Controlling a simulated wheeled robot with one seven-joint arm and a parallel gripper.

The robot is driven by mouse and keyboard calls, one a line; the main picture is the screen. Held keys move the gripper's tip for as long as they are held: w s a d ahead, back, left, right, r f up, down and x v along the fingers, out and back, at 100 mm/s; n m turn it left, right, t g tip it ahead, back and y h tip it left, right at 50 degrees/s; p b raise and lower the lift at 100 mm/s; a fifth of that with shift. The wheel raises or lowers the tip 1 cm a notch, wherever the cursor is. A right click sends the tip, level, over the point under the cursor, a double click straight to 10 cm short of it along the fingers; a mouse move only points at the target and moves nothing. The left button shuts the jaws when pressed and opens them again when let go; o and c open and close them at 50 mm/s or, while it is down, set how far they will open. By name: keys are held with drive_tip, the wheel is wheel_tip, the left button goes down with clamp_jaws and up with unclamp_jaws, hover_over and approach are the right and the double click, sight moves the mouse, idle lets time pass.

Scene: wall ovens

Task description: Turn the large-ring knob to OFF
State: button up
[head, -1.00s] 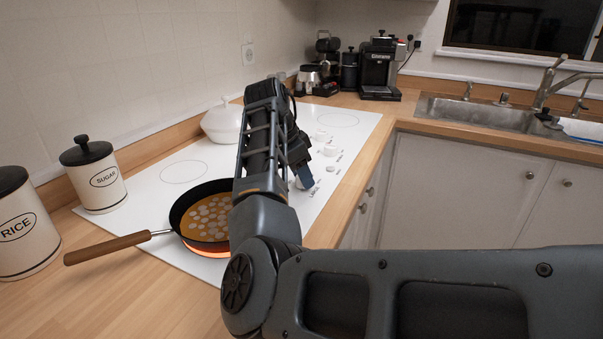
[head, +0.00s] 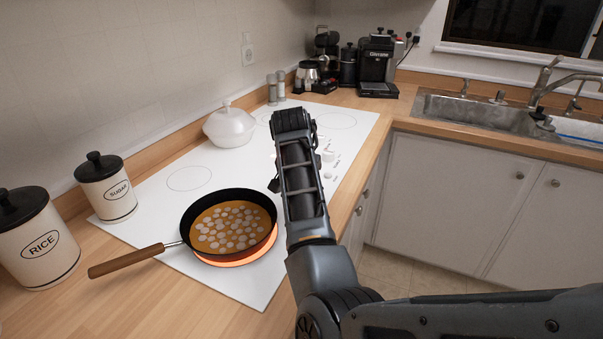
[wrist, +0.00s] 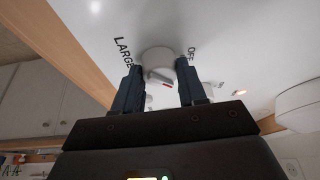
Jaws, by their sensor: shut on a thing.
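In the wrist view my gripper (wrist: 160,65) has one finger on each side of a round white knob (wrist: 157,54) and is shut on it. The word LARGE is printed left of this knob and OFF right of it. A small red mark shows near the knob's lower edge; its exact setting is hard to tell. In the head view my arm hides the gripper and this knob. The white cooktop (head: 150,205) carries a dark pan (head: 187,232) of orange food with pale slices. The ring (head: 240,261) under the pan glows orange.
Other small white knobs (head: 329,156) sit along the cooktop's right side. A white lidded pot (head: 229,128) and two shakers stand at the back. Sugar (head: 107,190) and rice (head: 38,240) canisters stand left. The pan's wooden handle (head: 127,261) points left.

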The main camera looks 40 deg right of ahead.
drive_tip(key=n+t+y+p, duration=0.1)
drive_tip(key=n+p, duration=0.1)
drive_tip(key=n, duration=0.2)
drive_tip(key=shift+s+d+r, duration=0.1)
drive_tip(key=shift+d, duration=0.05)
drive_tip(key=shift+n+t+y, duration=0.3)
drive_tip(key=shift+n+y, duration=0.15)
drive_tip(key=shift+n, duration=0.8)
drive_tip(key=shift+n+t+y, duration=0.3)
drive_tip(key=shift+n+y, duration=0.15)
drive_tip(key=shift+n, duration=0.8)
drive_tip(key=o, duration=1)
drive_tip(key=shift+o, duration=0.2)
drive_tip(key=v, duration=0.7)
drive_tip(key=shift+r+b, duration=0.3)
drive_tip(key=shift+b, duration=0.15)
drive_tip(key=shift+s, duration=0.25)
